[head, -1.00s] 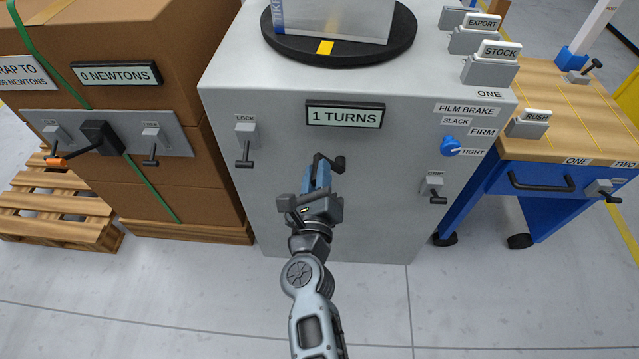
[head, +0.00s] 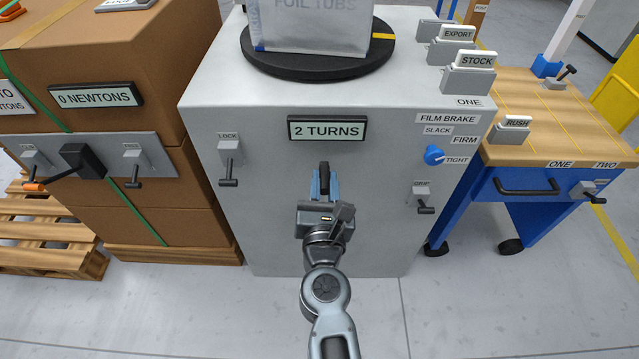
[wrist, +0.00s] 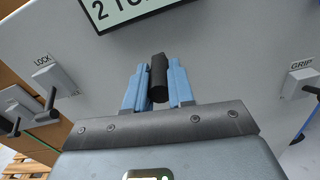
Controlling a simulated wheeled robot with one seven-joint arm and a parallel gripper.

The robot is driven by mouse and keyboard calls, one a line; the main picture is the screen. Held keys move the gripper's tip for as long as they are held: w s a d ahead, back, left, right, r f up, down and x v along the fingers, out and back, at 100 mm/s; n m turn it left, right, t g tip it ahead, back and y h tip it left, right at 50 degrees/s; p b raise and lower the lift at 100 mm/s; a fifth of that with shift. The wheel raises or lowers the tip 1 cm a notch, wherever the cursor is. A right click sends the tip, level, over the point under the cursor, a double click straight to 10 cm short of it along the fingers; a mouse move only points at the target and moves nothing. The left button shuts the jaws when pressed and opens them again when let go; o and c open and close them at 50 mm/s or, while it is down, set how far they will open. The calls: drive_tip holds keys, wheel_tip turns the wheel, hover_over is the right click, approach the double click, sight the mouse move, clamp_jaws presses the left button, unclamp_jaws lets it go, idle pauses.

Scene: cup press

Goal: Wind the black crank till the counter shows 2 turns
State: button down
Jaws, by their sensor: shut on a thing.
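The counter (head: 327,128) on the front of the grey cabinet reads 2 TURNS. Its lower edge also shows in the wrist view (wrist: 128,8). My gripper (head: 324,182) is in front of the cabinet, below the counter. In the wrist view its two blue fingers (wrist: 158,90) are shut on the black crank's handle (wrist: 158,75), one on each side. The rest of the crank is hidden behind my gripper. On top of the cabinet, a black turntable (head: 320,68) carries a wrapped load (head: 312,25), with its yellow mark at the right.
The LOCK lever (head: 229,160) is left of my gripper and the GRIP lever (head: 420,196) is right. A blue FILM BRAKE knob (head: 434,155) points near TIGHT. Strapped cartons (head: 180,60) stand left, a blue workbench (head: 520,180) right.

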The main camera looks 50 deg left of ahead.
drive_tip(key=shift+w+d+f+m, duration=0.1)
drive_tip(key=shift+w+d+m, duration=0.1)
drive_tip(key=shift+m, duration=0.1)
drive_tip(key=c, duration=1)
unclamp_jaws()
drive_tip(key=shift+o, duration=0.2)
drive_tip(key=shift+p+v, duration=0.55)
drive_tip(key=shift+v, duration=3.35)
